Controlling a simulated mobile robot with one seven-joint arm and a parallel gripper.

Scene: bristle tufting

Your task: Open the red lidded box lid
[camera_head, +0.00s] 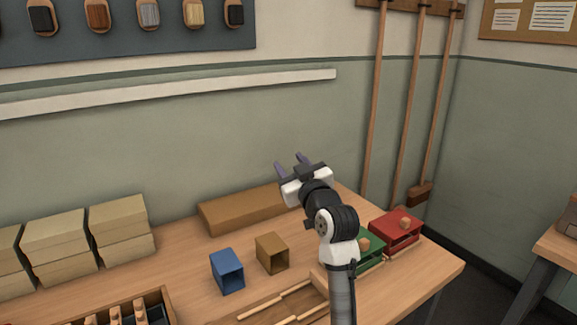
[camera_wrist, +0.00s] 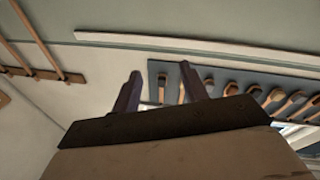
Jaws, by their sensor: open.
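The red lidded box (camera_head: 397,233) stands near the right end of the workbench in the head view, with a round wooden knob (camera_head: 405,223) on its top. Its lid looks closed, and a dark gap shows on its front. My gripper (camera_head: 291,163) is raised above the bench, up and to the left of the red box, and points away toward the wall. Its two purple fingers are spread apart with nothing between them. In the wrist view my gripper (camera_wrist: 163,88) shows its open fingers against the wall, and the red box is not in that view.
A green knobbed box (camera_head: 368,246) stands just left of the red one, partly behind my arm. A blue open box (camera_head: 227,271), a brown open box (camera_head: 272,253) and a long brown block (camera_head: 245,209) are further left. Long-handled brooms (camera_head: 407,110) lean behind the bench.

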